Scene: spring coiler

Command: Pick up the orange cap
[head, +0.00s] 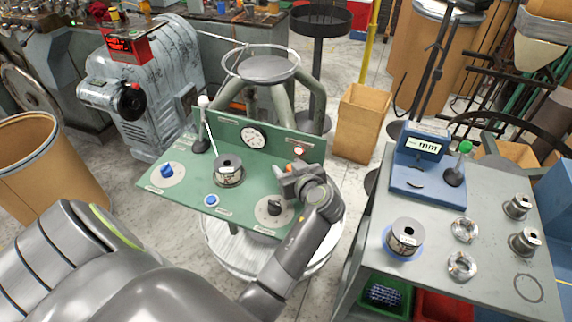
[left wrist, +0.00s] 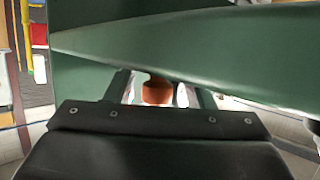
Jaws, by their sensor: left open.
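In the left wrist view the orange cap (left wrist: 157,91) shows in the gap between my fingers. My left gripper (head: 288,179) is in front of and just below the cap in the head view, over the right part of the panel. It is open in the left wrist view (left wrist: 162,92), with fingers apart. Whether they touch the cap cannot be told. My right gripper is not in view.
A dial gauge (head: 254,137), a wire spool (head: 228,171) and a black knob (head: 274,208) are on the green panel near my gripper. A grey table (head: 440,190) with a blue gauge stand (head: 420,160) and several spools stands at the right.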

